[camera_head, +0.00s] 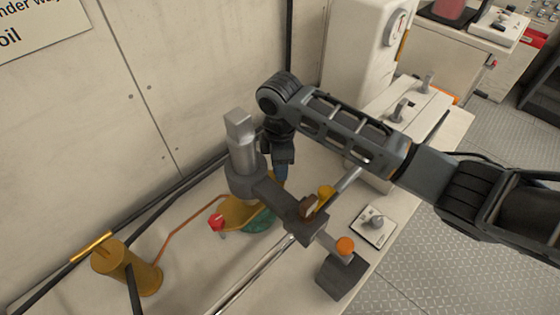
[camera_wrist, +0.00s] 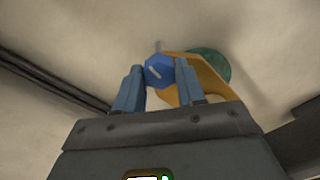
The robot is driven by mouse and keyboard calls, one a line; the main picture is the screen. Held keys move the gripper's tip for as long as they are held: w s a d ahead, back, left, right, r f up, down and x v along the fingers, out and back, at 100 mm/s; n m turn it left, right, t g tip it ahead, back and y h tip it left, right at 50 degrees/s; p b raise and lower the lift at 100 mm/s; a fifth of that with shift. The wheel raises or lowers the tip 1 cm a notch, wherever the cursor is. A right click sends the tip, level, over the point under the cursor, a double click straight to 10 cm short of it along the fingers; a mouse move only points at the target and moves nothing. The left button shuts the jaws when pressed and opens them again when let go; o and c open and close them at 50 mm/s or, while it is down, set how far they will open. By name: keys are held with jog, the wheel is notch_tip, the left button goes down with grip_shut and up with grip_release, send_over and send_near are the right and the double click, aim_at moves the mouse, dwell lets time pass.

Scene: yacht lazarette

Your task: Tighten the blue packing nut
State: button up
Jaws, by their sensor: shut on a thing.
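The blue packing nut (camera_wrist: 158,70) is a faceted blue piece with a pale line across its face, seen between my fingertips in the wrist view. My gripper (camera_wrist: 161,74) is shut on it, with one blue finger on each side. In the head view my gripper (camera_head: 281,173) points down behind the grey post, and the nut is hidden there. A yellow fitting (camera_wrist: 206,77) with a green round part (camera_wrist: 212,64) lies behind the nut. The same yellow fitting (camera_head: 237,214) shows in the head view beside the grey post.
A grey post with an arm (camera_head: 240,155) stands close in front of my gripper. A red knob (camera_head: 216,221), copper pipe (camera_head: 186,221) and brass cylinder (camera_head: 142,276) are to the left. A plate with a knob (camera_head: 374,224) is to the right. The wall (camera_head: 200,70) rises behind.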

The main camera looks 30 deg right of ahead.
dwell(0.3)
jog(key=o, duration=1)
jog(key=shift+o, duration=0.2)
jog(key=shift+r, duration=0.1)
jog(key=shift+r+b, duration=0.4)
jog(key=shift+r, duration=3.45)
